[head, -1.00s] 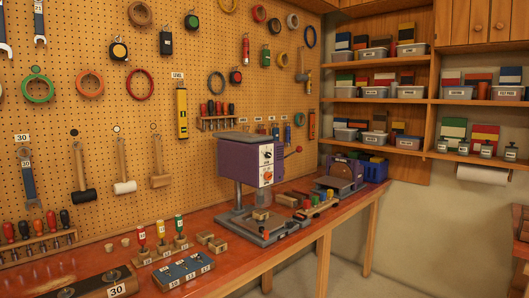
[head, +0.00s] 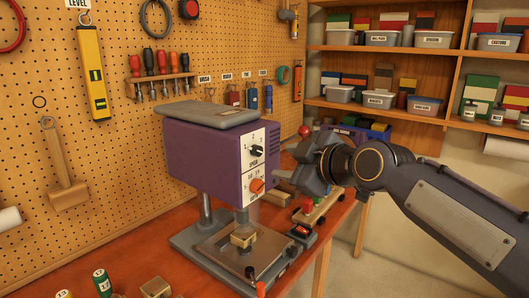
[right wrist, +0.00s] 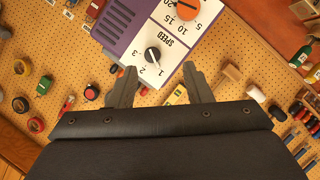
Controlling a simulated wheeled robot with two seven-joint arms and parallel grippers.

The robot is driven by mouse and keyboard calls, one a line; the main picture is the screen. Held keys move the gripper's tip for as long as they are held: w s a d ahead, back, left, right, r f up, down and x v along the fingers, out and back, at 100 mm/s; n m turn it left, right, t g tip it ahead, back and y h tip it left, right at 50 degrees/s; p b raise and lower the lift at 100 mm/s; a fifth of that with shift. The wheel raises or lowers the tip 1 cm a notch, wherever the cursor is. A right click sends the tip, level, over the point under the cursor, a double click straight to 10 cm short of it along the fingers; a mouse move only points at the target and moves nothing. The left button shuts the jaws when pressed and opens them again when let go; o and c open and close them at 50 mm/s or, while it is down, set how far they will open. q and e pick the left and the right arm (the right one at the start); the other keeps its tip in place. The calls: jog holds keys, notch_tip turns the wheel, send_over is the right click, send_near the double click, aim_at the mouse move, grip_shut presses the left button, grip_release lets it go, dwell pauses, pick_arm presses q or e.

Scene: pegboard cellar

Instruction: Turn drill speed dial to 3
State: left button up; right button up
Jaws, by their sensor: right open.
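The purple drill press (head: 205,158) stands on the bench with a white front panel. Its black speed dial (head: 257,151) is on the upper part of the panel, marked 1, 2 and 3; the white pointer seems on the 1–2 side, though small. An orange dial (head: 257,187) sits below it. My right gripper (head: 291,166) is open and empty, to the right of the panel, apart from the dial. In the right wrist view the speed dial (right wrist: 152,54) appears upside down, just beyond and between the open fingertips (right wrist: 158,72). My left gripper is not in view.
A wooden block (head: 243,238) lies on the drill's metal table. A red-knobbed lever (head: 304,131) is behind my right gripper. Marked bottles (head: 103,284) and another block (head: 156,287) are at the front left. Tools hang on the pegboard (head: 60,140).

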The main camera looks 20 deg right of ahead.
aim_at(260, 152)
jog(key=x, duration=0.2)
jog(key=r+p+x, duration=0.1)
jog(key=x, duration=0.2)
jog(key=p+x, duration=0.1)
jog(key=x, duration=0.1)
jog(key=shift+w+a+r, duration=0.1)
jog(key=shift+w+r, duration=0.2)
jog(key=shift+w, duration=0.15)
jog(key=shift+w+a+f, duration=0.15)
jog(key=shift+w+f, duration=0.05)
jog(key=shift+w, duration=0.2)
jog(key=c, duration=1)
